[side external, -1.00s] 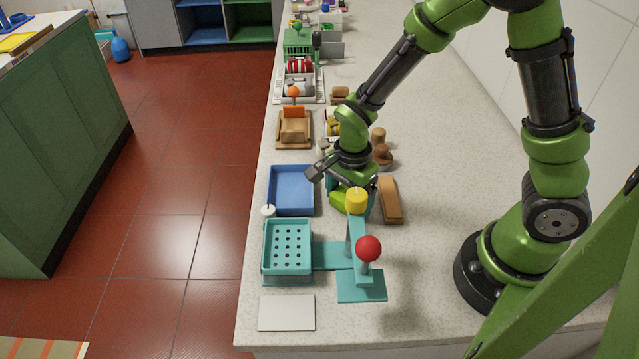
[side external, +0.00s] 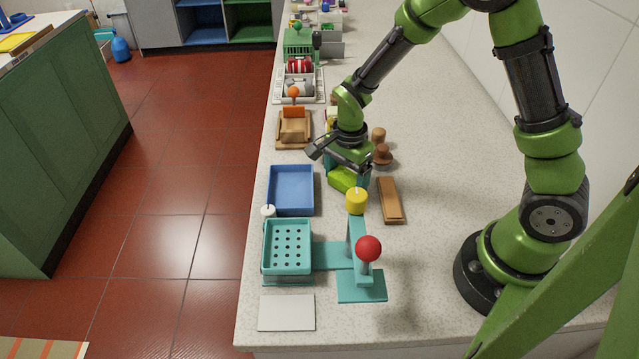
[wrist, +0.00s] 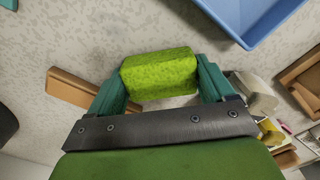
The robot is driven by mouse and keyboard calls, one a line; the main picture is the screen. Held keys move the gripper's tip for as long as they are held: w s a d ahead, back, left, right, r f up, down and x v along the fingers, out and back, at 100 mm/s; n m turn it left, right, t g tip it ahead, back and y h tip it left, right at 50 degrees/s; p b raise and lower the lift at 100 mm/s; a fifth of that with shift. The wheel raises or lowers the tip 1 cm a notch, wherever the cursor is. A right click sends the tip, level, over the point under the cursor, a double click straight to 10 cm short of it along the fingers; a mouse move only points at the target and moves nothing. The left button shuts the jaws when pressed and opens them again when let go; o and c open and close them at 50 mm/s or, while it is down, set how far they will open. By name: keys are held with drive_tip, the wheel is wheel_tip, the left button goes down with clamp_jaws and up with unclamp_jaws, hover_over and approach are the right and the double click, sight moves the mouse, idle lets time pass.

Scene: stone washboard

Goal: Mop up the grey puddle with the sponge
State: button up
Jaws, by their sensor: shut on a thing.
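My gripper (wrist: 162,74) is shut on a bright green sponge (wrist: 160,76), with a teal finger on each side of it. In the side external view the sponge (side external: 348,180) sits under my gripper (side external: 349,173), low over the counter between the blue tray and a brown wooden block. I cannot tell whether its underside touches the counter. I cannot make out the grey puddle against the pale speckled counter; the sponge and my gripper hide part of the surface.
The blue tray (side external: 291,212) stands left of the sponge. The brown wooden block (side external: 390,200) lies to its right. A teal press with a yellow knob (side external: 356,201) and red ball (side external: 368,248) stands in front. Brown mushroom-like pieces (side external: 381,154) stand behind. Counter right of the block is clear.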

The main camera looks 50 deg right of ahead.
drive_tip(key=shift+s+a, duration=3.05)
drive_tip(key=shift+w+a, duration=0.1)
drive_tip(key=shift+w, duration=0.05)
drive_tip(key=shift+w+d+r, duration=0.1)
drive_tip(key=shift+w+d, duration=1)
drive_tip(key=shift+w, duration=0.05)
drive_tip(key=shift+w+d, duration=1.35)
drive_tip(key=shift+d, duration=0.05)
drive_tip(key=shift+w+d+f, duration=0.2)
drive_tip(key=shift+d, duration=0.05)
drive_tip(key=shift+w+d+r, duration=0.15)
drive_tip(key=shift+w+d, duration=0.65)
drive_tip(key=shift+s+a, duration=0.55)
drive_tip(key=shift+a, duration=0.05)
drive_tip(key=shift+s+a, duration=2.95)
drive_tip(key=shift+a+r, duration=0.1)
wheel_tip(320, 180, up, 8)
